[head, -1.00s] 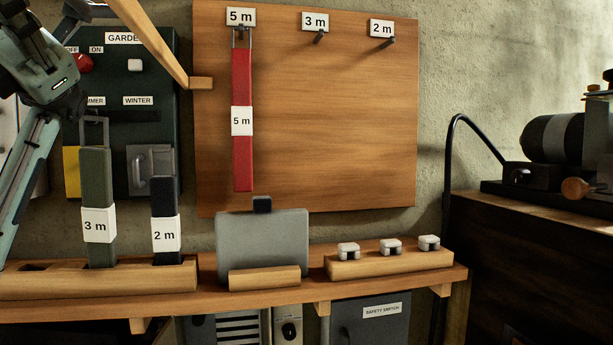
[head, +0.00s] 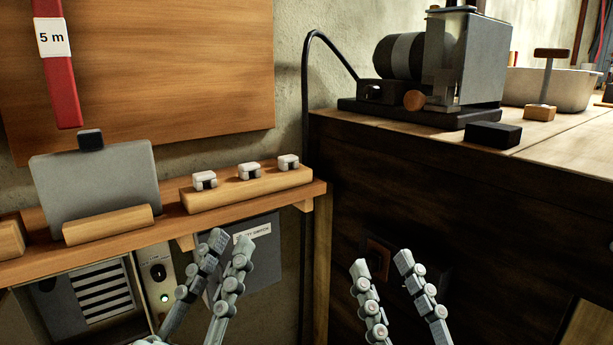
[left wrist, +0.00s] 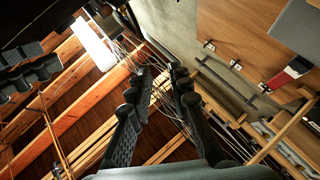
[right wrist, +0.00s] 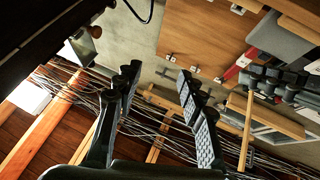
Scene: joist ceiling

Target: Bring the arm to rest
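My left gripper (head: 230,245) points upward at the bottom of the head view, in front of the grey cabinet under the shelf. Its two fingers are apart with nothing between them, as the left wrist view (left wrist: 161,73) also shows. My right gripper (head: 382,263) points upward to the right of it, in front of the dark bench side. Its fingers are spread wider and are empty, also in the right wrist view (right wrist: 158,76). The two grippers are apart from each other. A red 5 m strap (head: 61,85) hangs on the wooden board (head: 170,80).
A wooden shelf (head: 322,187) carries a grey plate (head: 100,185) in a holder and a block (head: 245,187) with several white clips. The dark workbench (head: 470,210) at right holds a machine (head: 465,60), a black block (head: 493,134) and a pale basin (head: 570,90).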

